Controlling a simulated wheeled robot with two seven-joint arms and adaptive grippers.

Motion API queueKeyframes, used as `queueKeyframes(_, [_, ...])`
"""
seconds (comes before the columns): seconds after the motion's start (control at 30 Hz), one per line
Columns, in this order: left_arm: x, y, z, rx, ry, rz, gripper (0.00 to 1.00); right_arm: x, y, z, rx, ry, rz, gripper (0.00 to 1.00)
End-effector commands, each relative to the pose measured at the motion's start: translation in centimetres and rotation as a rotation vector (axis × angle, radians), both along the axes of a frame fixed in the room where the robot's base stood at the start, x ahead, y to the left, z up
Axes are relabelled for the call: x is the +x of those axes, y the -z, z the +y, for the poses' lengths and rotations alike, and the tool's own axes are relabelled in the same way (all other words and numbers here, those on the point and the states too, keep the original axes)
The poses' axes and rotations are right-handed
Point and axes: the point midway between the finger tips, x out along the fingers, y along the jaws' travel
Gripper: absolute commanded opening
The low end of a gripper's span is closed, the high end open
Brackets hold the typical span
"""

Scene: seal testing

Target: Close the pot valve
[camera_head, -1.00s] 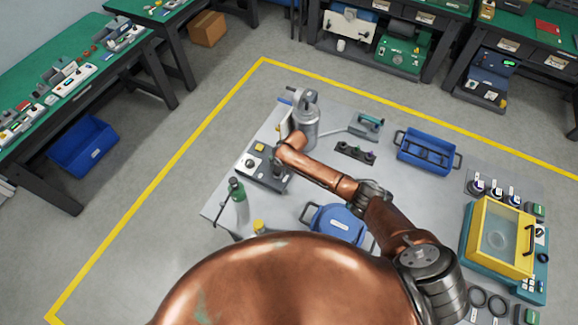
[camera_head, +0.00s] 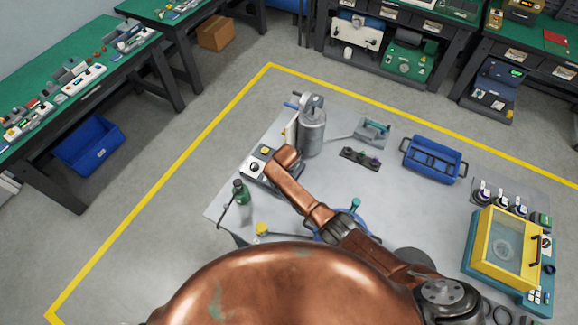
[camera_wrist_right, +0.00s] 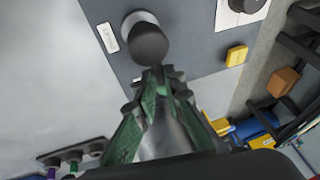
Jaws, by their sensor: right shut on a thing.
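In the head view my right arm reaches across the table, its wrist over a grey panel (camera_head: 254,178) on the left; the gripper is hidden there. In the right wrist view, my right gripper's (camera_wrist_right: 162,78) green fingers meet at the base of a dark round knob (camera_wrist_right: 150,42) on that panel and are shut on it. A blue round pot (camera_head: 322,237) lies partly hidden under my arm, with a teal knob (camera_head: 355,203) beside it. A grey metal cylinder (camera_head: 312,130) stands behind the panel. I cannot tell which part is the pot valve. My left gripper is not in view.
A green bottle (camera_head: 240,190) stands at the table's left edge. A yellow-capped item (camera_head: 261,228) is near the front. A blue tray (camera_head: 433,158) and a yellow-framed box (camera_head: 500,242) are on the right.

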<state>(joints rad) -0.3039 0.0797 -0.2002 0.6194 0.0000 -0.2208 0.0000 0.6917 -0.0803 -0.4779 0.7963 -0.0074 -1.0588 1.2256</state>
Motion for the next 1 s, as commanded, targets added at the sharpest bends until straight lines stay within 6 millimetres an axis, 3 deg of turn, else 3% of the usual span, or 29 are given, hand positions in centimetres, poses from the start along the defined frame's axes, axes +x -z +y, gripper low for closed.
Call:
queueKeyframes(0.17, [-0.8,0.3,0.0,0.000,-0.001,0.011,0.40,-0.4,0.3,0.1,-0.001,0.066,0.008,0.00])
queueKeyframes(0.53, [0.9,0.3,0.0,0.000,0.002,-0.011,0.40,-0.5,0.3,0.0,-0.004,0.109,0.009,0.00])
queueKeyframes(0.8, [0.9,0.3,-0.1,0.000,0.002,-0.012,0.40,-0.5,0.3,-0.1,-0.005,0.110,0.010,0.00])
queueKeyframes(0.83, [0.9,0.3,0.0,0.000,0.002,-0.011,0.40,-0.5,0.3,-0.1,-0.005,0.110,0.010,0.12])
queueKeyframes(1.0, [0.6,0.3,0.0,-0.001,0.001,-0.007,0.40,-0.4,0.3,0.0,-0.004,0.108,0.007,0.23])
